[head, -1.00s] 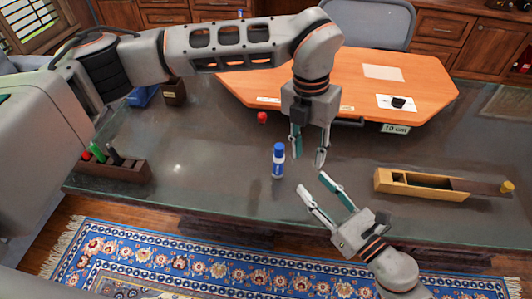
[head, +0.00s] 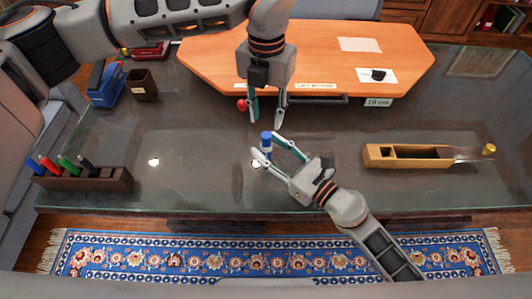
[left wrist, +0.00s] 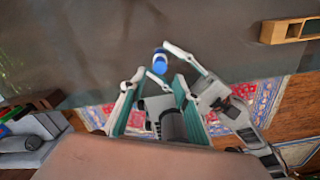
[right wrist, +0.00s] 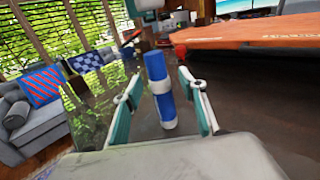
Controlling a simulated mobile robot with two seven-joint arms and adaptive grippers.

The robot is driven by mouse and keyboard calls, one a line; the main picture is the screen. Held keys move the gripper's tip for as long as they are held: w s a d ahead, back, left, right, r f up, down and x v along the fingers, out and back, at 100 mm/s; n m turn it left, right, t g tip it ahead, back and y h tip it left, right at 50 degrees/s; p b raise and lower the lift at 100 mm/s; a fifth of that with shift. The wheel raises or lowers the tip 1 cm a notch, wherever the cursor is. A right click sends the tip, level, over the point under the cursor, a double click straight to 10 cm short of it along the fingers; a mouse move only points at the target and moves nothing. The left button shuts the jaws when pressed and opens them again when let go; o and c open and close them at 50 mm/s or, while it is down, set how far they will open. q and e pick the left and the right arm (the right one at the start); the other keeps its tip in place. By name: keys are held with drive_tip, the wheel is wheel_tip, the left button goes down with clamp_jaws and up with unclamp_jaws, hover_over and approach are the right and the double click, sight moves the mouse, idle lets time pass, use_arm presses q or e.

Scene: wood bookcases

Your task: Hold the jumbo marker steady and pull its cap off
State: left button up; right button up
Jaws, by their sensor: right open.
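The jumbo marker (head: 266,143) stands upright on the dark glass table, blue with a blue cap and a white band. It shows from above in the left wrist view (left wrist: 159,62). In the right wrist view the marker (right wrist: 161,98) stands between the fingers, with gaps on both sides. My right gripper (head: 266,146) is open around the marker, low near the table. My left gripper (head: 267,118) is open and empty, pointing down above and behind the marker; its fingers (left wrist: 150,82) frame no object.
A red round item (head: 242,105) lies by the left gripper. A dark holder with several markers (head: 88,178) stands at left, a wooden box (head: 408,164) at right, with a yellow item (head: 489,150) beyond. The orange board (head: 310,50) is behind. Open table lies left of the marker.

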sight(266, 135)
drive_tip(key=shift+x, duration=0.8)
clamp_jaws()
use_arm(q)
drive_tip(key=shift+o, duration=1)
wheel_tip(266, 135, up, 4)
drive_tip(key=s+a+m+t+h, duration=0.1)
drive_tip(key=m, duration=0.3)
drive_tip(key=shift+m, duration=0.3)
drive_tip(key=f, duration=0.7)
drive_tip(key=w+d+f, duration=0.1)
drive_tip(key=f, duration=0.3)
drive_tip(key=shift+f, duration=0.3)
